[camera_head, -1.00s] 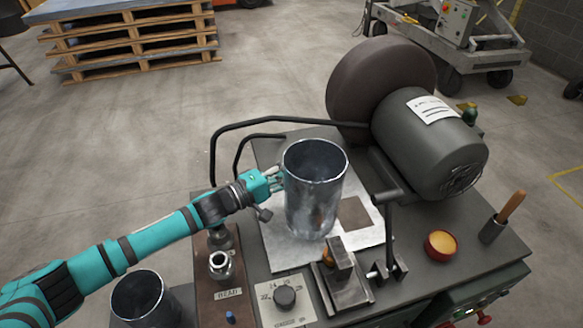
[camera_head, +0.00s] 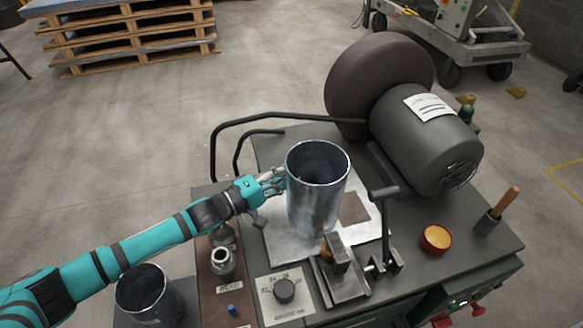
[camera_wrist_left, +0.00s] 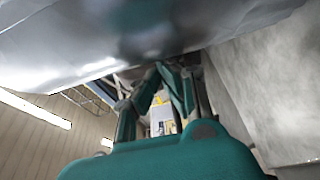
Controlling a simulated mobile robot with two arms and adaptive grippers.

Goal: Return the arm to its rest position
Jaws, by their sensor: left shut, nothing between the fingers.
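My left arm comes in from the left in the head view. My left gripper (camera_head: 275,181) is shut and empty, close beside the left wall of an upright shiny metal duct (camera_head: 316,200). I cannot tell whether the fingertips touch it. The duct stands open end up on a metal sheet on the machine bench. In the left wrist view, my gripper's teal fingers (camera_wrist_left: 158,92) point away from the camera, and a large curved metal surface (camera_wrist_left: 130,45) fills the top of the picture. My right gripper does not show.
A second metal duct (camera_head: 147,293) stands at the lower left, under my forearm. A grey motor (camera_head: 425,140) with a dark wheel stands behind the duct. Open floor lies left.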

